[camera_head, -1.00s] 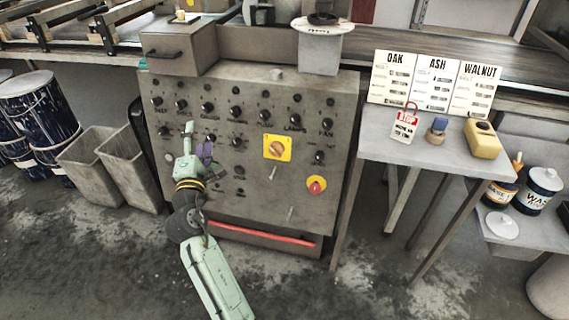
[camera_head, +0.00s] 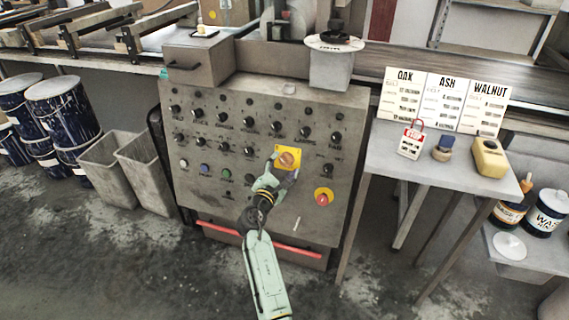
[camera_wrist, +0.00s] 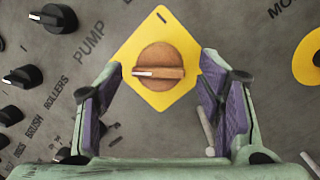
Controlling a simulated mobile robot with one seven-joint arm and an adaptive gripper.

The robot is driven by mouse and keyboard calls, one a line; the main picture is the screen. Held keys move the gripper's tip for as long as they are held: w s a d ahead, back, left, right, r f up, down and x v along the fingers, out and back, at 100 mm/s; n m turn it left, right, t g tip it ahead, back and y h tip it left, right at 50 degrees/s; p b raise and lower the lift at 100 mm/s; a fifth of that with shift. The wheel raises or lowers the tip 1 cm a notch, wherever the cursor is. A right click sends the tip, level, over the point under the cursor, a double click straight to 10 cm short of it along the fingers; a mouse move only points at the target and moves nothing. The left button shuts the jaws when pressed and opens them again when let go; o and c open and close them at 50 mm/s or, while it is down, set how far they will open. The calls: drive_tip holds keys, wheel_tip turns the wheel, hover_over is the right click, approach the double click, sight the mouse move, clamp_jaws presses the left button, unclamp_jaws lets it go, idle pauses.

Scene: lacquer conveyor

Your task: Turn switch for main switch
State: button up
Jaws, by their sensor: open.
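The main switch is an orange-brown rotary knob (camera_wrist: 158,72) on a yellow square plate (camera_wrist: 185,42), set in the grey control panel. In the wrist view a pale line on the knob lies nearly horizontal. In the head view the knob (camera_head: 286,160) is on the panel's right half, partly behind my gripper. My gripper (camera_head: 282,166) is open in front of it. In the wrist view the two purple-padded fingers of my gripper (camera_wrist: 158,88) stand on either side of the knob, apart from its sides. I cannot tell how far the fingertips are from the panel.
Several black knobs (camera_wrist: 50,17) sit left of the plate, by the word PUMP. A red button on a yellow disc (camera_head: 323,198) is lower right. A red bar (camera_head: 262,244) crosses the panel's bottom. A side table (camera_head: 385,160) with label cards stands to the right.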

drive_tip(key=shift+w+d, duration=0.25)
drive_tip(key=shift+w, duration=0.35)
drive_tip(key=shift+c, duration=0.5)
drive_tip(key=c, duration=1)
drive_tip(key=shift+f, duration=0.1)
